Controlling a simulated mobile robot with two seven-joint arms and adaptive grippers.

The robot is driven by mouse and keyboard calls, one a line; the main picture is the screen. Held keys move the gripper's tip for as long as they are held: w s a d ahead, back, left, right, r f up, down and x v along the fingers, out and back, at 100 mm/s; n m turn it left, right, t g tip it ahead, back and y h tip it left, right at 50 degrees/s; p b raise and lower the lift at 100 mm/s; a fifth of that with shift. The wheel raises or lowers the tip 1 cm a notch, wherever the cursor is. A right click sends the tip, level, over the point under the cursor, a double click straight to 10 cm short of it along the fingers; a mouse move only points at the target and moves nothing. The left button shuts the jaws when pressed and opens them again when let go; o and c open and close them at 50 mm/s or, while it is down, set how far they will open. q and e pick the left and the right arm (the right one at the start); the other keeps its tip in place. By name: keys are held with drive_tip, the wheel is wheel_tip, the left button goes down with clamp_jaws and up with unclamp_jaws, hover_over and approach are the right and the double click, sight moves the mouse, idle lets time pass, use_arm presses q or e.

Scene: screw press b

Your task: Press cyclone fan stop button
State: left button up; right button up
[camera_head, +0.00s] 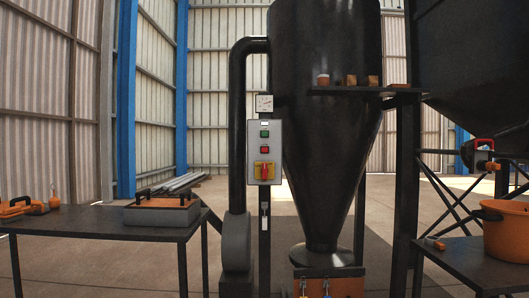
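A grey control box (251,150) is mounted on a post in front of the large black cyclone (325,130), near the middle of the head view. A green button (264,134) is near its top. A red button (264,149) sits just below the green one. A yellow plate with a red switch handle (264,171) is at the bottom of the box. Nothing covers the box face. Neither of my grippers shows in the head view.
A dark table (90,220) at left carries a grey case with an orange top (162,210). A second table (470,260) at right bears an orange pot (505,229). A shelf (360,91) juts out right of the box. An orange bin (345,285) stands below the cyclone.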

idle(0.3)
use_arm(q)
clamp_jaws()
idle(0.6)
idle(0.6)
